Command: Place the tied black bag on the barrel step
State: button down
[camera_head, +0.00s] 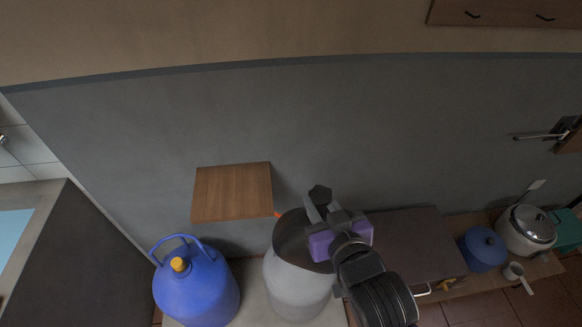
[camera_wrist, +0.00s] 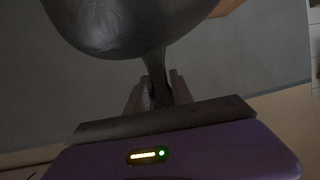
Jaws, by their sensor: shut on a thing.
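The tied black bag (camera_wrist: 130,22) fills the top of the wrist view, its narrow tied neck running down between my fingers. My arm hides part of the barrel's right side.
A brown wooden shelf (camera_head: 232,190) is on the grey wall, above and left of my gripper. A dark-topped cabinet (camera_head: 415,240) stands right of the barrel.

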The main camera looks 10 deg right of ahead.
jog(key=shift+m+h, duration=0.7)
jog(key=shift+h, duration=0.2)
jog(key=s+d+f, duration=0.1)
jog(key=d+f, duration=0.1)
jog(key=f, duration=0.2)
jog(key=s+d+f, duration=0.1)
jog(key=d+f, duration=0.2)
jog(key=f, duration=0.1)
jog(key=s+d+f, duration=0.1)
jog(key=d+f, duration=0.2)
jog(key=f, duration=0.1)
jog(key=shift+f, duration=0.15)
jog(key=shift+w, duration=0.1)
